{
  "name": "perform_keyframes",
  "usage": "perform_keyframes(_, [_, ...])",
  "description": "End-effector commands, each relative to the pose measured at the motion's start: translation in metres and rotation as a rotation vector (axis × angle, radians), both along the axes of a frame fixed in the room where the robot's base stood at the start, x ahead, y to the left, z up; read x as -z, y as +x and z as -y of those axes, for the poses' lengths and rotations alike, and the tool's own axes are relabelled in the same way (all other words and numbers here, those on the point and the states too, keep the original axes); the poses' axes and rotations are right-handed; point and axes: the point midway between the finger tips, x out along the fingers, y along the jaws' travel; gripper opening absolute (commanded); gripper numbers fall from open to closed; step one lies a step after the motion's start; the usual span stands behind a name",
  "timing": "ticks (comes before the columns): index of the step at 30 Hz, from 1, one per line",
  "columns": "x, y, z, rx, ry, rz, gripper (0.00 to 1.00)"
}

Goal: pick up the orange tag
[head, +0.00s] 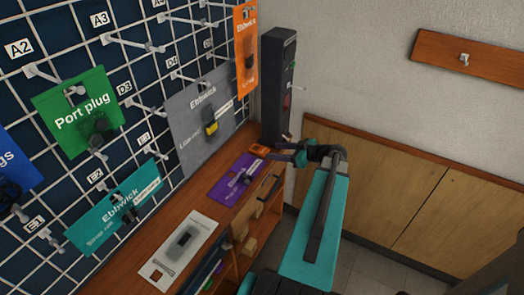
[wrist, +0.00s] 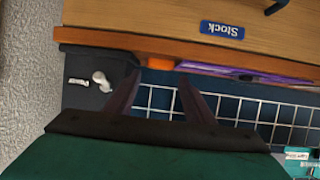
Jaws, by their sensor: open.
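A small orange tag (head: 259,149) lies on the far end of the wooden shelf, beside the foot of the dark upright post. In the wrist view a narrow strip of orange (wrist: 158,62) shows at the shelf edge, beyond the fingertips and roughly between them. My gripper (head: 275,153) is close to the right of the tag in the head view. In the wrist view my gripper (wrist: 160,80) has its two fingers spread with nothing between them. A larger orange card (head: 246,50) hangs high on the wire grid.
A purple card (head: 238,180) lies near the orange tag on the shelf (head: 212,208), with a white card (head: 178,250) nearer. The dark post (head: 279,85) stands close to my gripper. Green, teal and grey cards hang on the grid's hooks. A blue Stock label (wrist: 222,30) marks the wooden front.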

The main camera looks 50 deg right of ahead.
Motion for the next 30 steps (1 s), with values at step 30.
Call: perform_keyframes(30, [0.018,0.048,-0.007,0.000,0.001,0.000,0.48])
